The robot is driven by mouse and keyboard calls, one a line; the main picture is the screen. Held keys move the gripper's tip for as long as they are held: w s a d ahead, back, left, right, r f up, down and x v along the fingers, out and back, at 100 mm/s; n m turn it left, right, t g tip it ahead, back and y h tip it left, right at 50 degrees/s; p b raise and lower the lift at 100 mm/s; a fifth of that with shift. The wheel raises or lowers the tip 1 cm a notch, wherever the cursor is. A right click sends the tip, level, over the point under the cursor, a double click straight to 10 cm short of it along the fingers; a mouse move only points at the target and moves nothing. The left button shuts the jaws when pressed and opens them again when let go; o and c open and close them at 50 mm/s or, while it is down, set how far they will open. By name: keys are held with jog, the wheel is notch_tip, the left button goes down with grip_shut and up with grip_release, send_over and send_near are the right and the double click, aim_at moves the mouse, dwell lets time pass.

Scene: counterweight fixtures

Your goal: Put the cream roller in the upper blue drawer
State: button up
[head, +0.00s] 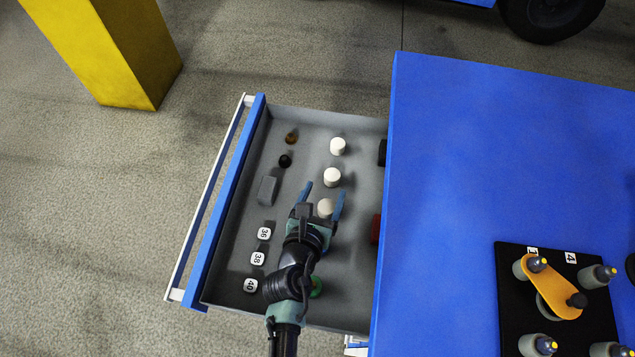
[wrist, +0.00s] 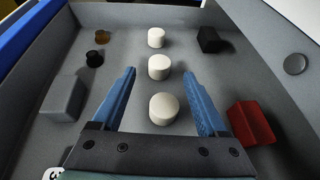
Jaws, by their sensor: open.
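The upper blue drawer (head: 229,200) is pulled out to the left of the blue cabinet (head: 470,150). Three cream rollers stand upright in a row on its grey floor: the far one (head: 338,146), the middle one (head: 332,177) and the near one (head: 326,207). The wrist view also shows the far (wrist: 156,38), middle (wrist: 159,67) and near (wrist: 164,109) rollers. My gripper (head: 320,193) is inside the drawer area, open, with blue fingers. In the wrist view the near roller appears between the fingers (wrist: 163,97), apart from both. Contact below is not visible.
The drawer also holds a grey block (head: 268,190), a black knob (head: 285,160), a brown piece (head: 291,137), a red block (wrist: 250,122), a black block (wrist: 209,40) and numbered white tags (head: 258,258). A black fixture board (head: 510,300) lies on the cabinet top.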

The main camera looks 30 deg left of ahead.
jog(key=shift+p+v, duration=0.4)
jog(key=shift+v, duration=2.4)
jog(key=w+d+r+m+t+h, duration=0.15)
jog(key=w+r+m, duration=0.4)
jog(key=r, duration=0.75)
jog(key=w+d+r+m+t, duration=0.3)
jog(key=r+m, duration=0.6)
jog(key=r, duration=0.3)
jog(key=w+d+r+m+t+h, duration=0.1)
jog(key=w+d+r+m+t, duration=0.2)
jog(key=r+m, duration=0.75)
jog(key=s+d+r+m+t, duration=0.2)
jog(key=s+r+m, duration=0.2)
jog(key=r, duration=0.6)
jog(key=s+d+r+m+t, duration=0.2)
jog(key=s+r+m, duration=0.2)
jog(key=r, duration=0.6)
jog(key=s+d+r+m+t, duration=0.2)
jog(key=s+r+m, duration=0.2)
jog(key=r, duration=0.6)
jog(key=shift+r+m+t, duration=0.2)
jog(key=shift+m+t, duration=0.15)
jog(key=shift+m, duration=0.15)
